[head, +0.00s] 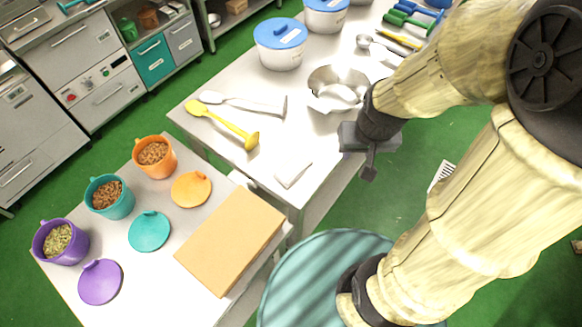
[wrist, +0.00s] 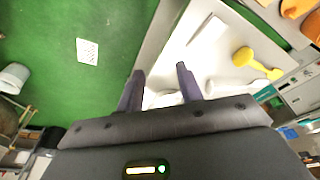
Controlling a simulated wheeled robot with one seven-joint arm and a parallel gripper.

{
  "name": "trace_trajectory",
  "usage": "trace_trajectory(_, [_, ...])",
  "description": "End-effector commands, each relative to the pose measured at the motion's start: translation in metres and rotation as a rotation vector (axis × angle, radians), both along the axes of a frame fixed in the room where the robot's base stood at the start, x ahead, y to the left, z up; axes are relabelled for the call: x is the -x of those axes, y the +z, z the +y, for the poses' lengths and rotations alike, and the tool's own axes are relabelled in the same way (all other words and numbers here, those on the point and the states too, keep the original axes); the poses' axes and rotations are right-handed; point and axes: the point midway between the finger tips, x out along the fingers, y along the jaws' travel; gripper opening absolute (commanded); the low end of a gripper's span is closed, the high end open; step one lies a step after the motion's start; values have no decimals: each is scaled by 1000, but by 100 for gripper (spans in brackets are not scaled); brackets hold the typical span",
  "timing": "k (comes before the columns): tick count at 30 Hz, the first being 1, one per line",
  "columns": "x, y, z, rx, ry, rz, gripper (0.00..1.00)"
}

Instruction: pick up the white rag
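A small flat white piece (head: 292,172), which looks like the folded white rag, lies on the white table near its front corner. It also seems to show in the wrist view as a pale flat shape (wrist: 206,33).
Blue-lidded pots (head: 281,45) stand behind. A lower table holds a cardboard box (head: 230,240), colored cups and lids. A white sheet (wrist: 87,51) lies on the green floor.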

Motion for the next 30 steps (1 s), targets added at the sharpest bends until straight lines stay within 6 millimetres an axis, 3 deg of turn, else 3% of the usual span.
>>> trace_trajectory(1, [0,0,0,0,0,0,42])
trace_trajectory(5, [-3,-1,2,13,48,10,68])
trace_trajectory(8, [-11,-6,8,48,185,37,85])
trace_trajectory(11, [-23,-14,18,99,426,83,85])
trace_trajectory(24, [-94,-62,95,233,1837,189,85])
trace_trajectory(30, [-120,-71,124,262,2279,128,85])
